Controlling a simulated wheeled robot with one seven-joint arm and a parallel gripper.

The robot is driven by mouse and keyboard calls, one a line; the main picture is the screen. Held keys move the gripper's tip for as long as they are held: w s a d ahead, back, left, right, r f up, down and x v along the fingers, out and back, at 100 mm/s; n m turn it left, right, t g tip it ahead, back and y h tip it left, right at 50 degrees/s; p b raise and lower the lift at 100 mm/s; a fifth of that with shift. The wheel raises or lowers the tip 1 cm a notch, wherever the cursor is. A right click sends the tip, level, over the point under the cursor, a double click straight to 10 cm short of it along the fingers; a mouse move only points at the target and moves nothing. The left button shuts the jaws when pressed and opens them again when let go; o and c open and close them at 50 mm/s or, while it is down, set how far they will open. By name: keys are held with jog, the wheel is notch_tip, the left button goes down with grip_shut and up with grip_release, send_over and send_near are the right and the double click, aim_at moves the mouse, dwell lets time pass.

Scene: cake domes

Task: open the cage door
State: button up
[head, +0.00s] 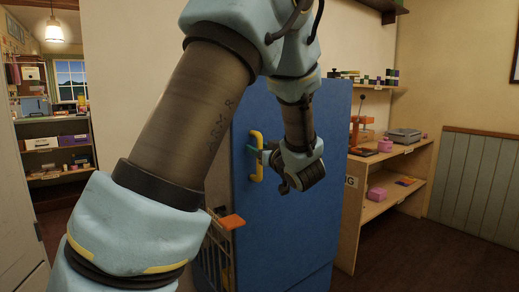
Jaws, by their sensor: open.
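A tall blue door or panel (290,225) stands in the middle of the head view and looks shut. A yellow upright bar handle (257,172) is on its left side. My gripper (264,151) is at the upper part of this handle, with its jaws open. A teal finger overlaps the handle in the picture; I cannot tell whether it touches it. A wire cage-like rack (214,262) with an orange ledge (231,222) shows low to the left of the blue panel. My arm hides much of it and the panel's upper left.
A wooden shelf unit (405,166) with pink boxes and small devices stands right of the blue panel. Dark floor (425,255) is open at the lower right. Shelves (55,150) with boxes are far left, past a pale wall (125,80).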

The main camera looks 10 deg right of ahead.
grip_shut()
dwell(1.3)
